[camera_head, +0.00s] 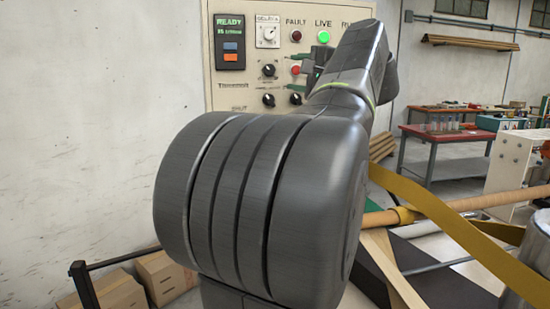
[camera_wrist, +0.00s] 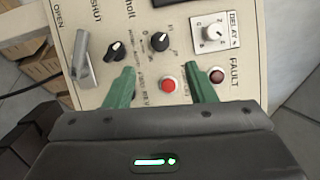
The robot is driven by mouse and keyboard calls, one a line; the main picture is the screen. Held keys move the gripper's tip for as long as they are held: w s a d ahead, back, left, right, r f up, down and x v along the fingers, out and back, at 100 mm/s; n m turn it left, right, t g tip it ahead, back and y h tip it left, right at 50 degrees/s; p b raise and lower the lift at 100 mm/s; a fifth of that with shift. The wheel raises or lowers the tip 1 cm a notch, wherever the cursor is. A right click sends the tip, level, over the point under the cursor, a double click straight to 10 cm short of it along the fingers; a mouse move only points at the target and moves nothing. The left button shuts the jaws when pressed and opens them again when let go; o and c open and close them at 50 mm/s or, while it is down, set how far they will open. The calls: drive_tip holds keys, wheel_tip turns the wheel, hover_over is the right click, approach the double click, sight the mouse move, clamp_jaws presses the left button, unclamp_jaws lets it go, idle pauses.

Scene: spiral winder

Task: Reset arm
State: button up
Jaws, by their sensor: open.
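The control panel (camera_head: 251,62) is upright on the wall in the head view, with a lit READY display (camera_head: 229,27). Its LIVE lamp (camera_head: 323,37) glows green, and the FAULT lamp (camera_head: 297,36) is dark red. My gripper (camera_wrist: 160,82) faces the panel with its green fingers spread apart and nothing held between them. In the wrist view the red button (camera_wrist: 169,85) shows between the fingers, and the FAULT lamp (camera_wrist: 217,75) is just right of the right finger. Whether the fingertips touch the panel is unclear. My arm hides the panel's right part in the head view.
Black knobs (camera_wrist: 159,41), a DELAY dial (camera_wrist: 214,32) and an OPEN/SHUT lever (camera_wrist: 84,62) surround the fingers. Cardboard boxes (camera_head: 116,291) stand below left. A yellow strap (camera_head: 437,212) and a long tube (camera_head: 480,202) lie at the right, before a red table (camera_head: 447,135).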

sight(271, 71)
drive_tip(key=p+x, duration=0.2)
drive_tip(key=x, duration=0.8)
drive_tip(key=shift+r, duration=0.1)
